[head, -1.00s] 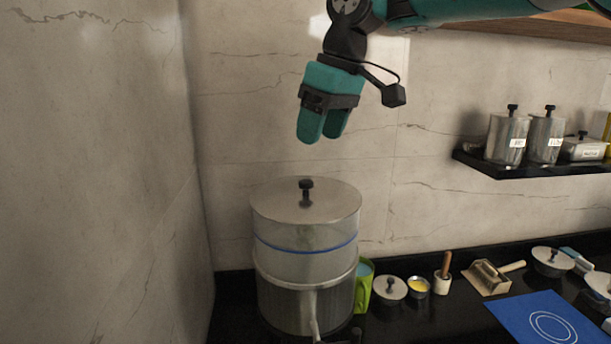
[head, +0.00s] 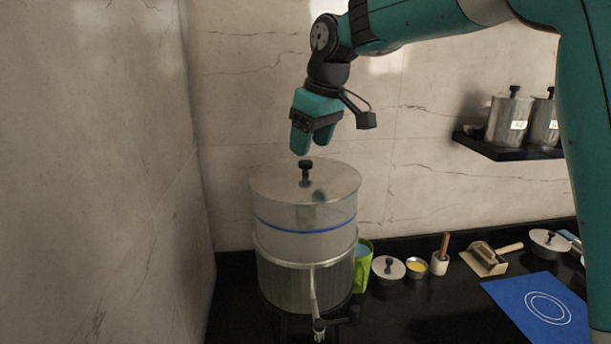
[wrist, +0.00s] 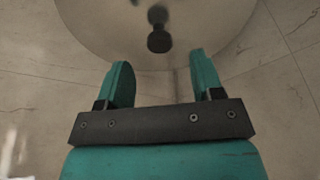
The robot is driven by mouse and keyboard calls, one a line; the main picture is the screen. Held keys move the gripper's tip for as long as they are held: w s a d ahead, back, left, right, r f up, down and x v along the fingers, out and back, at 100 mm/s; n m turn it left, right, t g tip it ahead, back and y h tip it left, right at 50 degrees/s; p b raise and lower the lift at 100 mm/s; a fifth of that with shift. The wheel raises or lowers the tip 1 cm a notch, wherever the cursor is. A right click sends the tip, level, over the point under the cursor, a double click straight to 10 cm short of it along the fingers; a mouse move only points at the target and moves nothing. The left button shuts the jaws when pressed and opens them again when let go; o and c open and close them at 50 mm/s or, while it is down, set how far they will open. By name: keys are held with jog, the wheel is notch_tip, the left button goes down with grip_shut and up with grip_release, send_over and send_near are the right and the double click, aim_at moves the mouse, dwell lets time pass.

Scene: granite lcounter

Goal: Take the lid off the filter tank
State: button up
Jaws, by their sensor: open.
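The filter tank (head: 304,240) stands on the dark counter near the left wall, a tall cylinder with a blue band and a tap at its front. Its round grey metal lid (head: 275,184) sits on top with a black knob (head: 305,172) at the centre. In the wrist view the lid (wrist: 210,25) fills the upper middle, and the knob (wrist: 158,30) lies beyond the fingertips, between their lines. My gripper (head: 312,150) is open and empty, pointing down just above the knob and apart from it. In the wrist view my gripper (wrist: 160,75) shows two spread teal fingers.
A green pitcher (head: 363,262) stands close to the tank's right side. Farther right are a small lidded pot (head: 389,268), a yellow-filled bowl (head: 416,267), a mortar (head: 440,262) and a blue mat (head: 540,308). A shelf (head: 500,150) with canisters hangs on the back wall.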

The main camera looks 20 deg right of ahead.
aim_at(306, 161)
jog(key=p+x, duration=0.2)
jog(key=x, duration=0.3)
jog(key=shift+f+p, duration=0.1)
jog(key=shift+p, duration=0.2)
jog(key=shift+c, duration=0.4)
jog(key=c, duration=0.9)
